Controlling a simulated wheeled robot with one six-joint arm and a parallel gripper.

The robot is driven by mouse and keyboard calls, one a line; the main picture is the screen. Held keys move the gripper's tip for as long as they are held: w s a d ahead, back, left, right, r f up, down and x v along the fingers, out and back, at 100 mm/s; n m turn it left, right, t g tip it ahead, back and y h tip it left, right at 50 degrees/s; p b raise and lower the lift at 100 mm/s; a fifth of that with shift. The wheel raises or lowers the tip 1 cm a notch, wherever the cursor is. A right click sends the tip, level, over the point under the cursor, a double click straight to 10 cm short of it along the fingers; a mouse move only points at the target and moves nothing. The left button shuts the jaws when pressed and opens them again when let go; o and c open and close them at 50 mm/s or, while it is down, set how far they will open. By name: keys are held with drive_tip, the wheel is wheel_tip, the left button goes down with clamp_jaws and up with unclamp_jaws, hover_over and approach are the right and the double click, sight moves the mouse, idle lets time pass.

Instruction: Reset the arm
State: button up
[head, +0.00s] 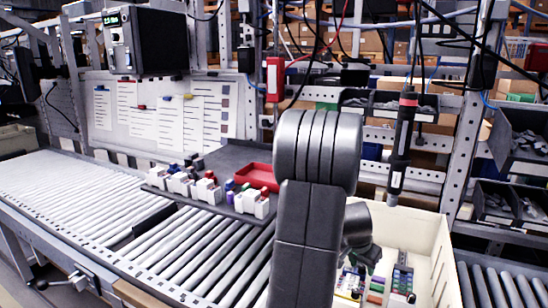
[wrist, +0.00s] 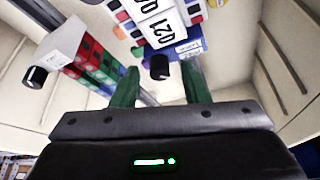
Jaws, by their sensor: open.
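My gripper (wrist: 161,76) is open, with its two green fingers apart in the wrist view. It points into a cream bin (head: 436,248) at the right of the head view. In the wrist view, a black knob (wrist: 159,67) on a device with white labels (wrist: 166,32) marked 021 shows between the fingertips. I cannot tell how near it is. A white block with another black knob (wrist: 36,77) lies to the left, beside red and green parts (wrist: 93,60). In the head view my arm stands in the middle and partly hides the gripper and the bin.
A screwdriver (head: 402,145) hangs upright just right of my arm. A dark tray (head: 222,160) with small white-based parts and a red box (head: 257,178) sits on the roller conveyor (head: 70,195) to the left. Racks with grey bins (head: 520,140) stand at right.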

drive_tip(key=shift+s+r+n+y+p, duration=0.15)
drive_tip(key=shift+n+p, duration=0.35)
drive_tip(key=shift+p, duration=0.55)
drive_tip(key=shift+w+r+n+y+p, duration=0.1)
drive_tip(key=shift+n+y+p, duration=0.3)
drive_tip(key=shift+p, duration=0.65)
drive_tip(key=shift+n+t+p, duration=0.3)
drive_tip(key=shift+n+p, duration=0.3)
drive_tip(key=shift+p, duration=0.6)
drive_tip(key=shift+f+n+p, duration=0.25)
drive_tip(key=shift+n+p, duration=0.15)
drive_tip(key=shift+p, duration=0.35)
drive_tip(key=shift+s+r, duration=0.1)
